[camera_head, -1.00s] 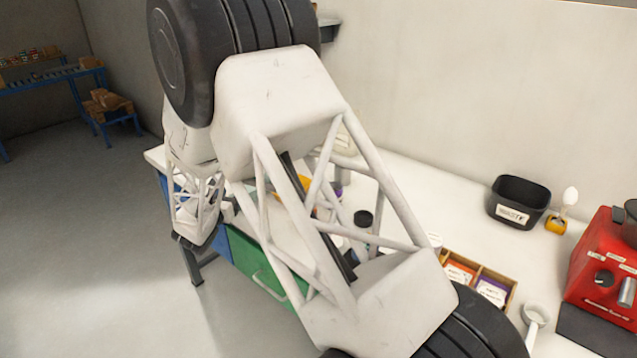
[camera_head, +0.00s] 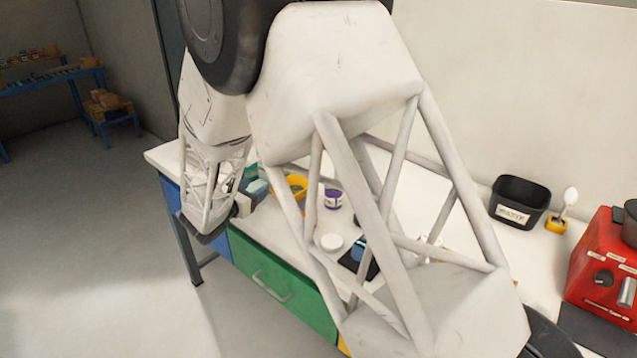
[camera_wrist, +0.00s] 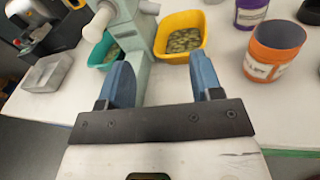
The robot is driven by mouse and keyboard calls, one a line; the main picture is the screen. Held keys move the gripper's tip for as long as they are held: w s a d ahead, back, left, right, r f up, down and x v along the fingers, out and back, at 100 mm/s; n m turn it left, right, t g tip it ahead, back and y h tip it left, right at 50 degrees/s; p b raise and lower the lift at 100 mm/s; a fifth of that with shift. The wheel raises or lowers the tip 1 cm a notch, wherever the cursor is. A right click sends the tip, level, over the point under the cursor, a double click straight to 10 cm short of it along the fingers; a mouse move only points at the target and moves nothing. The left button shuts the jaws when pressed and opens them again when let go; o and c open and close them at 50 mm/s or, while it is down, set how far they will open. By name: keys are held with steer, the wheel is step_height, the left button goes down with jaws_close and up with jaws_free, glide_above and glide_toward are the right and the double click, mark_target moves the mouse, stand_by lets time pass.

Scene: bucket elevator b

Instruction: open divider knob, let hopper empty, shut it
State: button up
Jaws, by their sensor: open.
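In the wrist view my gripper (camera_wrist: 160,62) is open, its two blue fingers spread and nothing held. Beyond and between the fingers stands a pale grey-green machine (camera_wrist: 132,30), cut off by the top edge. A pale rounded part (camera_wrist: 98,22) sticks out at its left; I cannot tell whether it is the divider knob. The hopper cannot be made out. A teal tray (camera_wrist: 94,58) at the machine's left and a yellow tray (camera_wrist: 180,20) at its right both hold small greenish pieces. In the head view, the yellow tray (camera_head: 297,181) shows partly behind my arm.
An orange cup (camera_wrist: 272,50) and a purple jar (camera_wrist: 250,12) stand right of the yellow tray. A grey metal box (camera_wrist: 48,72) is at left. In the head view, a black bin (camera_head: 518,200) and a red machine (camera_head: 603,268) stand at right.

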steer(key=s+d+r+m+g, duration=0.3)
steer(key=s+d+r+m, duration=0.1)
steer(key=d, duration=0.5)
steer(key=s+d+r+m+g+h, duration=0.1)
steer(key=s+d+r+m+g, duration=0.3)
steer(key=d, duration=0.5)
steer(key=shift+s+d+m+h, duration=0.15)
steer(key=shift+s+m+h, duration=0.25)
steer(key=shift+s, duration=0.55)
steer(key=shift+r, duration=0.15)
steer(key=s+d+r+m+g+y, duration=0.25)
steer(key=s+d+m, duration=0.3)
steer(key=s, duration=0.35)
steer(key=s+d+r+m+g+y, duration=0.2)
steer(key=s+d+m+g, duration=0.15)
steer(key=s+d, duration=0.4)
steer(key=s+r+m+t+y, duration=0.1)
steer(key=s+m+y, duration=0.5)
steer(key=s, duration=1.3)
steer(key=shift+a+m+t+y, duration=0.3)
steer(key=shift+m+y, duration=0.05)
steer(key=shift+m, duration=1.55)
